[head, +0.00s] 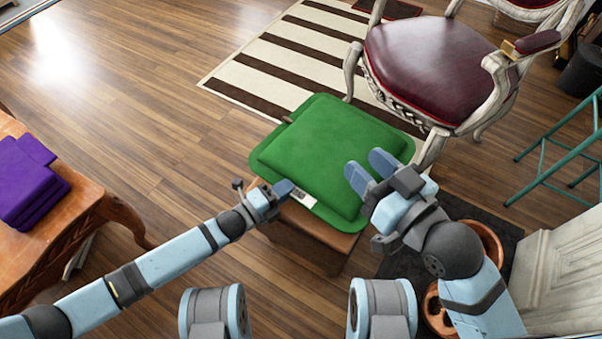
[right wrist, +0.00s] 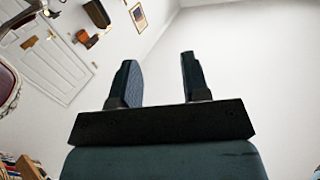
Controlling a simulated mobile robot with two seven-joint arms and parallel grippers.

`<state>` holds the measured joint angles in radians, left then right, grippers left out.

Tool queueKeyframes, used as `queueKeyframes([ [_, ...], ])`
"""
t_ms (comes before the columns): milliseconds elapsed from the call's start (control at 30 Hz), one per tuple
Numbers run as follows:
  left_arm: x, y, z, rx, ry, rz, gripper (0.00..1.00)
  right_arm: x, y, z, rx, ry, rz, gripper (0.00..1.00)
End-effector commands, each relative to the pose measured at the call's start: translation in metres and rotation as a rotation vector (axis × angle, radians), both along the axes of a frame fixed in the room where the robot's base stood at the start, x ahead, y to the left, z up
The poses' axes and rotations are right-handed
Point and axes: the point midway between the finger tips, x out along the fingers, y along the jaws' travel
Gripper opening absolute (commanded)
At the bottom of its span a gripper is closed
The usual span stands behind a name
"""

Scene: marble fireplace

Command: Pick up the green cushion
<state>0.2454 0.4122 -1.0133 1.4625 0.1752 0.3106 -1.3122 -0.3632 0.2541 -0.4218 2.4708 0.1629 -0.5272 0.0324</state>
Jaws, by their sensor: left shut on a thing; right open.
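The green cushion (head: 318,150) lies flat on a small brown wooden stool or box (head: 310,240), with a thin rim around its raised middle. A small white label (head: 303,196) shows at its near left edge. My left gripper (head: 282,190) is at that near left edge and is shut on the cushion's rim. My right gripper (head: 368,173) is open over the cushion's right side. In the right wrist view the fingers of my right gripper (right wrist: 155,82) are spread apart with nothing between them.
A white armchair with a dark red seat (head: 430,65) stands close behind the cushion. A wooden table (head: 85,205) with folded purple cloth (head: 28,185) is at the left. Terracotta pots (head: 485,245) and a teal stool (head: 560,150) are at the right. Floor at the upper left is clear.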

Motion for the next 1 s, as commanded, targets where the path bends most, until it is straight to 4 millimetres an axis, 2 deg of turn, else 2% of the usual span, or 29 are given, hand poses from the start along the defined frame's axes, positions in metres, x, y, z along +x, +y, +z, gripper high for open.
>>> queueKeyframes([
  [167, 0.001, 0.000, 0.018, -0.004, -0.005, -0.001, 0.00, -0.001, 0.001, 0.005, 0.014, 0.025, 0.004, 0.43],
  [333, 0.000, -0.001, 0.051, -0.006, -0.005, -0.002, 0.00, -0.008, 0.005, 0.008, 0.062, 0.085, -0.007, 0.43],
  [700, 0.000, 0.000, 0.151, -0.004, -0.007, -0.002, 0.00, -0.009, 0.001, 0.068, 0.162, -0.079, -0.056, 0.43],
  [800, 0.000, 0.000, 0.171, -0.003, -0.006, -0.002, 0.00, -0.010, 0.000, 0.078, 0.178, -0.115, -0.065, 0.43],
  [1000, 0.001, 0.000, 0.195, -0.003, -0.005, -0.001, 0.00, -0.011, -0.002, 0.091, 0.197, -0.156, -0.075, 0.43],
])
